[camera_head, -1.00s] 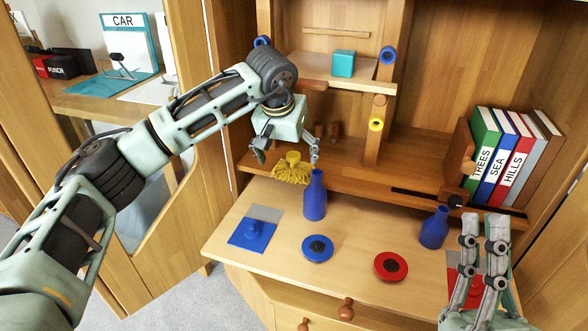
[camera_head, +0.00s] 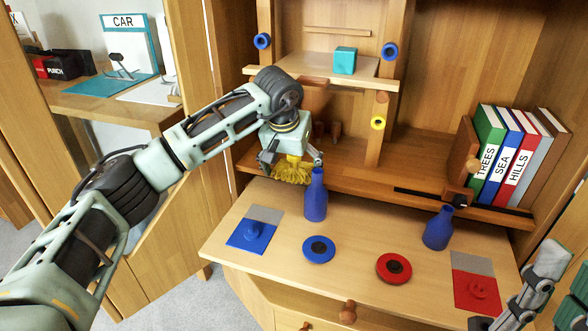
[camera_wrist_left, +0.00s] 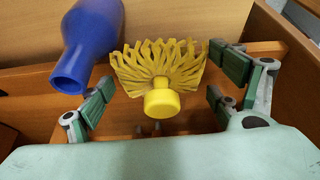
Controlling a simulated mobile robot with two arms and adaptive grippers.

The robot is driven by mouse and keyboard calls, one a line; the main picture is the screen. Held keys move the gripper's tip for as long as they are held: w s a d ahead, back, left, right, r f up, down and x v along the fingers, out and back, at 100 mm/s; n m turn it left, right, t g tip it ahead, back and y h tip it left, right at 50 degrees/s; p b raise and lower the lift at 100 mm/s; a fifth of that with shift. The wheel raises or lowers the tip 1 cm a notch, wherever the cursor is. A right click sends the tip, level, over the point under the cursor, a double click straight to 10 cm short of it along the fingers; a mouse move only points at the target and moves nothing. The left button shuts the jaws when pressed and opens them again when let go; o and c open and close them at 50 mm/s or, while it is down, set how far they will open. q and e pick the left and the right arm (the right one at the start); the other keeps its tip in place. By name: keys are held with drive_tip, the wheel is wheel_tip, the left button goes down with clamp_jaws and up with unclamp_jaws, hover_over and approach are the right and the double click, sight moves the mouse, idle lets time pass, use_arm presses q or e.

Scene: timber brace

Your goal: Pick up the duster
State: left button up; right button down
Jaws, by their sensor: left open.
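The yellow duster (camera_head: 292,171) stands on the cabinet's lower shelf, its bristles fanned out. My left gripper (camera_head: 290,163) is over it, with one finger on each side. In the left wrist view, the duster's round knob (camera_wrist_left: 161,99) and fan of bristles (camera_wrist_left: 158,62) lie between the spread fingers of my left gripper (camera_wrist_left: 158,95). Both fingers look apart from the duster, with gaps on each side. My right gripper (camera_head: 510,318) is at the lower right, partly cut off, and its fingers' opening is unclear.
A blue bottle (camera_head: 316,197) stands close to the left gripper and also shows in the left wrist view (camera_wrist_left: 90,40). Another blue bottle (camera_head: 437,229), a blue disc (camera_head: 318,250) and a red disc (camera_head: 393,268) are on the desk. Books (camera_head: 507,155) stand at the right.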

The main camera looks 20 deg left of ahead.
use_arm(q)
drive_tip(key=c, duration=1.3)
drive_tip(key=shift+o, duration=0.2)
drive_tip(key=shift+r, duration=0.1)
